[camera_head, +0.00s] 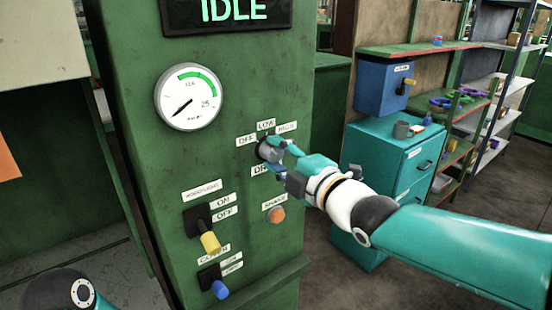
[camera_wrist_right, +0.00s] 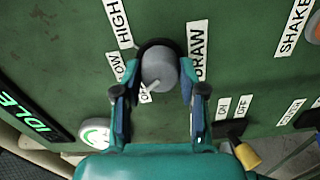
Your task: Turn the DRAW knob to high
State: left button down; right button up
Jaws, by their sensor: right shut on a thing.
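The DRAW knob (camera_head: 266,151) is a grey round knob on the green machine panel, under OFF, LOW and HIGH labels. In the right wrist view the knob (camera_wrist_right: 159,68) sits between my fingers, and a pale mark on it lies on the side near the OFF label. My right gripper (camera_head: 275,150) is shut on the knob, with one finger on each side in the right wrist view (camera_wrist_right: 158,76). The DRAW label is partly hidden by the gripper in the head view. My left gripper is out of view.
Below are a yellow-handled switch (camera_head: 210,242), a blue-handled switch (camera_head: 219,288) and an orange SHAKE button (camera_head: 277,214). Above are a round gauge (camera_head: 189,97) and a display (camera_head: 228,12) reading IDLE. A teal cabinet (camera_head: 385,160) stands behind my right arm.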

jog(key=m, duration=0.1)
jog(key=m+b, duration=0.1)
jog(key=m, duration=0.1)
jog(key=shift+f, duration=0.3)
jog(key=m, duration=0.3)
jog(key=shift+m, duration=0.4)
jog(key=m, duration=0.4)
jog(key=shift+m+p, duration=0.3)
jog(key=m+p, duration=0.1)
jog(key=m, duration=0.4)
jog(key=shift+f, duration=0.1)
jog(key=o, duration=1.2)
jog(key=shift+c, duration=0.2)
jog(key=shift+r, duration=0.25)
